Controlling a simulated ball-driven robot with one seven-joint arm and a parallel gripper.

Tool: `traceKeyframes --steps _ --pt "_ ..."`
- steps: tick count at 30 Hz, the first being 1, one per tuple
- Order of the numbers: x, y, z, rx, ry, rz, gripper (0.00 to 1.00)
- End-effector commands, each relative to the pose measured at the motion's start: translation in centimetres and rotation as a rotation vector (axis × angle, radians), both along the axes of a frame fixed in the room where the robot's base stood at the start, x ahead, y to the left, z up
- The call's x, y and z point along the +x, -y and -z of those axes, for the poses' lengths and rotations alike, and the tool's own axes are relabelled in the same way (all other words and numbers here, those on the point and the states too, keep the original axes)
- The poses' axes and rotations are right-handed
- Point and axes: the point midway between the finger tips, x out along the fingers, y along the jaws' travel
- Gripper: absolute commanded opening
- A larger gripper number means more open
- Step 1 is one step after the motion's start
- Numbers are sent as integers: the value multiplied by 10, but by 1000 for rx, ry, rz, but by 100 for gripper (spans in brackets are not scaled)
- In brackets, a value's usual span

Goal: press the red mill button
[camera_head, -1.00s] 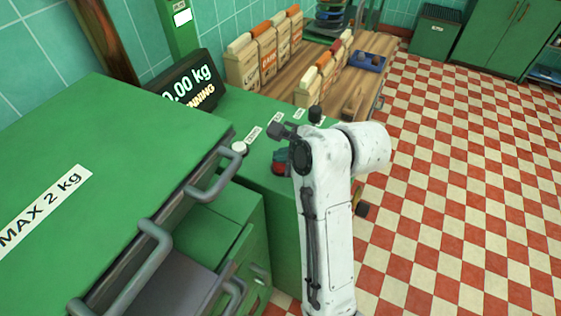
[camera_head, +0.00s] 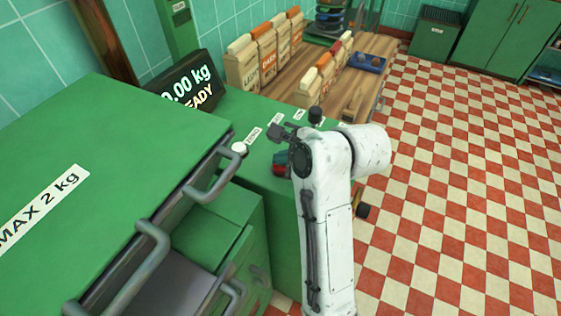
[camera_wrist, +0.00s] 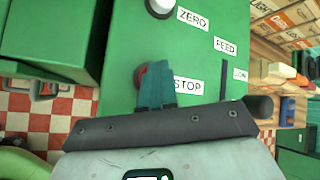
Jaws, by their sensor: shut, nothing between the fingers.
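The red button (camera_wrist: 141,76) sits on the green panel beside the STOP label (camera_wrist: 188,86) in the wrist view, partly covered by my fingers. My gripper (camera_wrist: 153,70) is shut and empty, its teal fingers at the button's right side; they appear to touch or overlap it. In the head view my gripper (camera_head: 281,160) is over the panel, and my white arm hides part of this area. The display (camera_head: 187,88) reads 0.00 kg and a partly cut word ending in "EADY".
A white button (camera_head: 239,148) stands by the ZERO label (camera_wrist: 193,18). A black knob (camera_head: 315,115) stands farther along the panel. The large green cabinet (camera_head: 130,140) with grey handles is on the left. Paper bags (camera_head: 268,52) stand on the wooden counter behind.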

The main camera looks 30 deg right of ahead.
Motion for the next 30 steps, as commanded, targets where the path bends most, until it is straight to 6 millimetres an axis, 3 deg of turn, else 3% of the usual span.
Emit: traceKeyframes --steps 10,23,30 --pt "0 1 -17 -1 0 1 0" --pt "0 0 -20 0 0 0 0" --pt "0 0 -40 0 0 0 0"
